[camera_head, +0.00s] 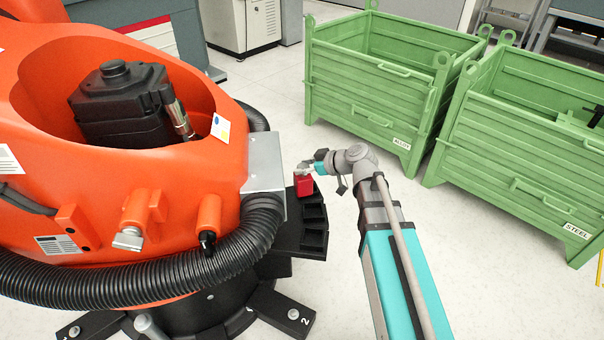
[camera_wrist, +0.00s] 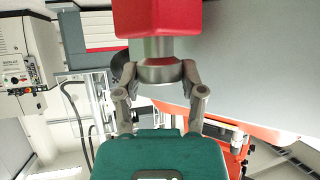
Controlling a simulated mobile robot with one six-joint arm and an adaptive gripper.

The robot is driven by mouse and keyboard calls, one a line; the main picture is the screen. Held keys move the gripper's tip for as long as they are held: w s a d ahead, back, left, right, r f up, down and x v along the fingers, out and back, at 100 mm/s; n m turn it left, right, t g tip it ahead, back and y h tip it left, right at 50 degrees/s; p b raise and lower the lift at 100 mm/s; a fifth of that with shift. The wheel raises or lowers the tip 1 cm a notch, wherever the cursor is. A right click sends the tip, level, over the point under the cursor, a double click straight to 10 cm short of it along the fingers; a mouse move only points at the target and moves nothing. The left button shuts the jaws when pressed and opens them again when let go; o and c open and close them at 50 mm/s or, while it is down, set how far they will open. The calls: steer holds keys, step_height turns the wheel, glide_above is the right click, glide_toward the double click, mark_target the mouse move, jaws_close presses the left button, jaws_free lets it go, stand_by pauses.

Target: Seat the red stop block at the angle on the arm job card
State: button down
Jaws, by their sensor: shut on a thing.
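The red stop block (camera_head: 304,186) hangs at my gripper (camera_head: 308,169), beside the orange robot arm. In the wrist view the red block (camera_wrist: 157,16) fills the top middle, with a silver round neck (camera_wrist: 158,50) below it. The two fingers of my gripper (camera_wrist: 160,84) are closed around the lower part of that neck. A small white card with coloured spots (camera_head: 221,128) is on the orange arm; its writing is too small to read. The stop block's seat and angle marks cannot be made out.
A black rack with several compartments (camera_head: 314,217) is just below and right of the block. A grey metal box (camera_head: 264,165) stands close on the left. A thick black hose (camera_head: 180,285) curves around the orange arm (camera_head: 130,215). Green ALLOY (camera_head: 365,95) and STEEL (camera_head: 520,165) bins stand right.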

steer(key=w+f+b, duration=0.7)
steer(key=w+f, duration=0.1)
steer(key=w, duration=0.2)
steer(key=shift+w+d, duration=0.15)
steer(key=shift+w, duration=0.15)
steer(key=f+b, duration=0.4)
steer(key=shift+w, duration=0.4)
stand_by(0.3)
steer(key=shift+r, duration=0.1)
